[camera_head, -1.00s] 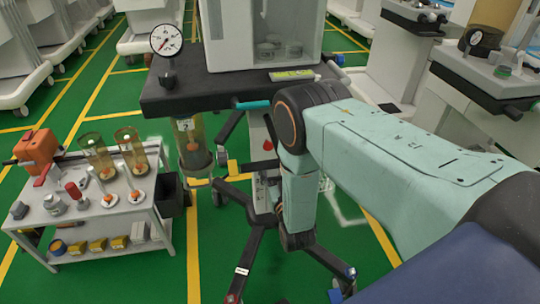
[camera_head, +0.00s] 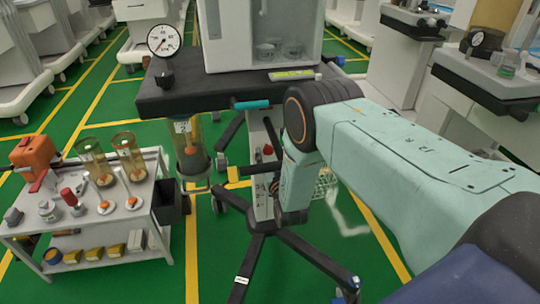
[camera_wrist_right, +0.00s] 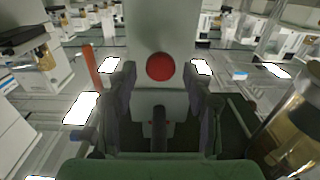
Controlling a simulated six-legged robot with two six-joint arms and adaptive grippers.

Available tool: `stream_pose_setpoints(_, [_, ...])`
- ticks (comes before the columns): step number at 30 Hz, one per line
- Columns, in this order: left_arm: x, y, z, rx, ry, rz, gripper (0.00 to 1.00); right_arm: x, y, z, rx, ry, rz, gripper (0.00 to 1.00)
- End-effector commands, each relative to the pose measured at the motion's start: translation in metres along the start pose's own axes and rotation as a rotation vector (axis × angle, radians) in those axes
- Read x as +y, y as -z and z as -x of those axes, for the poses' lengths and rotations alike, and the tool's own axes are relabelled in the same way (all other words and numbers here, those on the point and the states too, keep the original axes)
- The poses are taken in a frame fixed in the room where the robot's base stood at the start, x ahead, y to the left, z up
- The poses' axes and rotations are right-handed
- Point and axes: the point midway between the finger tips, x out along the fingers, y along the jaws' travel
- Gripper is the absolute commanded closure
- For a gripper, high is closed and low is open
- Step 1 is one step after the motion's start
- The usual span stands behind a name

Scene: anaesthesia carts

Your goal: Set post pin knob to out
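The post pin knob shows as a red round knob (camera_wrist_right: 160,67) on the face of a pale grey post (camera_wrist_right: 160,25) in the right wrist view. A small red knob (camera_head: 267,150) also shows on the post under the cart top in the head view. My right gripper (camera_wrist_right: 160,98) has its two dark fingers spread, one on each side of the knob in the picture. No contact with the knob is visible, and the depth between them is hard to tell. In the head view my right arm hides much of the gripper. My left gripper is out of view.
The cart's dark top (camera_head: 205,92) carries a pressure gauge (camera_head: 164,40) and overhangs the post. An amber canister (camera_head: 190,145) hangs beside the post. A side table (camera_head: 120,222) with loose parts stands at left. Black cart legs (camera_head: 305,250) spread over the green floor.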

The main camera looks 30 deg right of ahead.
Motion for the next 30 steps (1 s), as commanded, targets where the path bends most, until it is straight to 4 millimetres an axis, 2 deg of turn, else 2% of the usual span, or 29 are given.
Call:
stream_pose_setpoints(2, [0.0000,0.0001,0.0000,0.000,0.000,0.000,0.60,-0.0007,-0.0004,0.0000,-0.001,0.000,0.000,0.58])
stream_pose_setpoints(17, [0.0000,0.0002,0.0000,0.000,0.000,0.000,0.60,-0.0009,-0.0003,0.0001,0.000,0.000,0.000,1.00])
stream_pose_setpoints(30, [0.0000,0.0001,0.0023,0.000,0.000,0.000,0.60,-0.0008,0.0000,0.0027,-0.001,0.000,0.000,1.00])
